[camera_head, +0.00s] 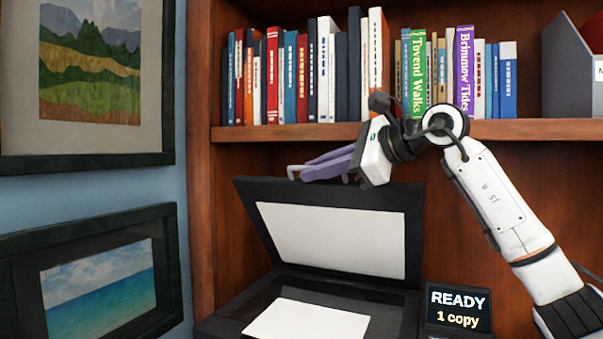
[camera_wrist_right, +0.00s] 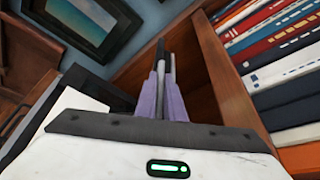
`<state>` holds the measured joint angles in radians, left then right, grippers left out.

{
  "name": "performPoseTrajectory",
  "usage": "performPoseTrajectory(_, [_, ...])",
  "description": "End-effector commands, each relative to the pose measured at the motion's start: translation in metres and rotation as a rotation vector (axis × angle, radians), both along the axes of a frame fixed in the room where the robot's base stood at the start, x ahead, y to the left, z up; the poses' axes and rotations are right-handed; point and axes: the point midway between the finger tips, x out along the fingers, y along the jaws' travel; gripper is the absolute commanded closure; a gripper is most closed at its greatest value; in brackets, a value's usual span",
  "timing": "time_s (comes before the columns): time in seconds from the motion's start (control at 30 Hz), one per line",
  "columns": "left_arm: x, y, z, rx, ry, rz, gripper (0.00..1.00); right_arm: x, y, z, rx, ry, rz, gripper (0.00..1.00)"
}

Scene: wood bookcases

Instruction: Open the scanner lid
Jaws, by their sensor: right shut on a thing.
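The scanner lid (camera_head: 335,240) stands raised at a steep angle, its white underside facing me in the head view. The scanner base (camera_head: 235,322) lies below it, with a white sheet (camera_head: 305,322) on its glass. My right gripper (camera_head: 293,173) reaches in from the right, its purple fingers at the lid's upper edge. In the right wrist view the fingers (camera_wrist_right: 162,72) are close together with a thin dark edge between them. The gripper is shut on the lid. My left gripper is not in view.
A small screen (camera_head: 459,308) reading "READY 1 copy" stands right of the scanner. Two framed pictures hang on the left wall, the lower one (camera_head: 100,290) near the scanner.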

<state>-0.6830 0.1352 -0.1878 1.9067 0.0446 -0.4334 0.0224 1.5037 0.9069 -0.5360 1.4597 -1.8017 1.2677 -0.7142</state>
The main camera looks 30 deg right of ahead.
Motion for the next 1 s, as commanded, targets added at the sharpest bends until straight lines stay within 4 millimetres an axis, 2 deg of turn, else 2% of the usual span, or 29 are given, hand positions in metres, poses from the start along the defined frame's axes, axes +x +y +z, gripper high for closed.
performPoseTrajectory(0.47, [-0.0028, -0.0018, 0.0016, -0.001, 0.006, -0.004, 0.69, -0.0027, -0.0028, 0.0012, -0.005, 0.002, 0.003, 1.0])
performPoseTrajectory(0.5, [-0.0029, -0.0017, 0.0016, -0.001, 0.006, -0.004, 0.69, -0.0027, -0.0028, 0.0012, -0.005, 0.003, 0.004, 0.9])
performPoseTrajectory(0.6, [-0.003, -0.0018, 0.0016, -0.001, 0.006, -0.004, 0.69, -0.0027, -0.0028, 0.0014, -0.004, 0.002, 0.003, 0.73])
performPoseTrajectory(0.87, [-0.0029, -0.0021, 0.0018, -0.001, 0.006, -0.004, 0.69, -0.0027, -0.0031, 0.0019, -0.003, 0.001, 0.002, 0.73])
performPoseTrajectory(1.0, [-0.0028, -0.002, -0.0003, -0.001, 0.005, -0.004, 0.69, -0.0089, -0.0063, 0.0044, -0.003, -0.001, 0.001, 0.73])
